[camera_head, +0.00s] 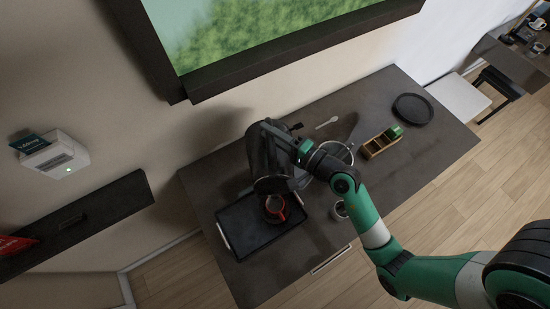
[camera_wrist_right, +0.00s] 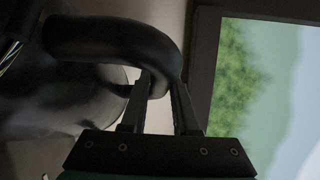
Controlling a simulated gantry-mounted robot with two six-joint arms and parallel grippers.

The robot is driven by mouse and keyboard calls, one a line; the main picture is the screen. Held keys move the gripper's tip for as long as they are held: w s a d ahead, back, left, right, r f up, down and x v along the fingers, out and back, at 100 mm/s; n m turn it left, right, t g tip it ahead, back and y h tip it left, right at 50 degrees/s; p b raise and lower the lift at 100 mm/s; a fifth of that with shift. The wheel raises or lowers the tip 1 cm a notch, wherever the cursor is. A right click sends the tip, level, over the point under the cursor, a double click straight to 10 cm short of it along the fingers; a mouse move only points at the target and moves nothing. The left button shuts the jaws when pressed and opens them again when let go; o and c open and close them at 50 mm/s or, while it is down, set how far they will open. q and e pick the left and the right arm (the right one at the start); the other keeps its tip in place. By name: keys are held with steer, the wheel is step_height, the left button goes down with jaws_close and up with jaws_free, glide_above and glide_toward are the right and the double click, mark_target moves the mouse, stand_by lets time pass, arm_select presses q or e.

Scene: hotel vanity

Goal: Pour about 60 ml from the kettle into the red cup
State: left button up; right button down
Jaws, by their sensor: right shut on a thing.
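The dark, shiny kettle (camera_head: 260,158) is at the back edge of the black tray (camera_head: 235,229), just behind the red cup (camera_head: 274,203). My right gripper (camera_head: 278,134) is shut on the kettle's black handle, which also shows between the fingers in the right wrist view (camera_wrist_right: 158,100). The kettle's body (camera_wrist_right: 75,100) fills the left of that view. In the head view its lower front end reaches close to the cup, and it appears tilted. The cup stands on the tray with dark contents or shadow inside. I cannot see any stream. My left gripper is not in view.
On the dark counter (camera_head: 450,137) are a white spoon (camera_head: 327,123), a wooden box (camera_head: 379,146) with a green item, and a round black plate (camera_head: 412,109). A small container (camera_head: 339,210) stands right of the tray, under my right arm. A framed picture (camera_head: 270,40) hangs behind.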

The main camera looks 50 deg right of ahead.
mark_target(271, 139)
steer(key=shift+s+a+r+n+t+b, duration=0.45)
steer(key=shift+s+a+r+n+t, duration=0.2)
steer(key=shift+s+a+r, duration=0.3)
stand_by(1.0)
steer(key=shift+w+d, duration=0.25)
steer(key=shift+d, duration=0.1)
stand_by(0.7)
